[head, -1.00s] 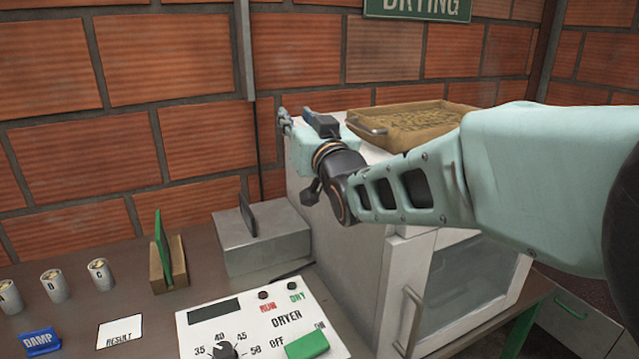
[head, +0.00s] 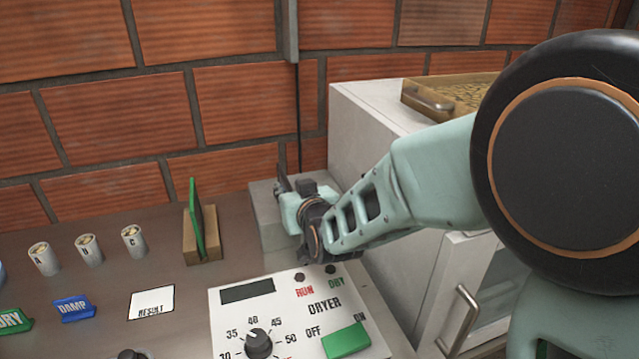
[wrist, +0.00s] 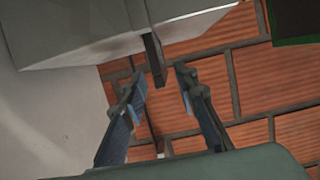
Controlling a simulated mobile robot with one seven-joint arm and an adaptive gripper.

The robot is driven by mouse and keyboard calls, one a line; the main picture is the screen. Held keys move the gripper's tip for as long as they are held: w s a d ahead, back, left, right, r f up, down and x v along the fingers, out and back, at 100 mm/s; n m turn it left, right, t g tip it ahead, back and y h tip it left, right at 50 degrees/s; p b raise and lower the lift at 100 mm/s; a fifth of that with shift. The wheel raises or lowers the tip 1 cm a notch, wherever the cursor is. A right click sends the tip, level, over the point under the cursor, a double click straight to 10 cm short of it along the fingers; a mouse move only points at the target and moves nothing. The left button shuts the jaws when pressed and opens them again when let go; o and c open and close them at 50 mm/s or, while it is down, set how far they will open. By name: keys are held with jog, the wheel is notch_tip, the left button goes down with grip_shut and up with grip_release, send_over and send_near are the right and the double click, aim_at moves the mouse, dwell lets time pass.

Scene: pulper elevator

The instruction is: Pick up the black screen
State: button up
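The black screen (wrist: 152,58) is a thin dark plate standing out of the grey box (head: 262,200). In the head view my gripper (head: 284,184) is at the top of that box and covers the screen, so I cannot clearly tell it from the fingers there. In the wrist view, my gripper (wrist: 160,76) is open, with one finger on each side of the screen's end. A gap shows on both sides, so it is not gripped. The grey box also shows in the wrist view (wrist: 95,32), at the top.
A green screen (head: 195,215) stands in a wooden block left of the grey box. The dryer panel (head: 290,315) lies in front. A white cabinet (head: 365,105) with a tray (head: 425,108) stands to the right. Cups (head: 88,250) stand at left. The brick wall is behind.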

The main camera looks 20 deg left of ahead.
aim_at(286, 180)
jog(key=shift+r+x, duration=0.15)
jog(key=shift+x, duration=0.75)
jog(key=shift+r+x, duration=0.2)
jog(key=shift+x, duration=0.65)
jog(key=shift+r+x, duration=0.15)
jog(key=shift+x, duration=0.75)
jog(key=shift+a, duration=0.15)
grip_shut()
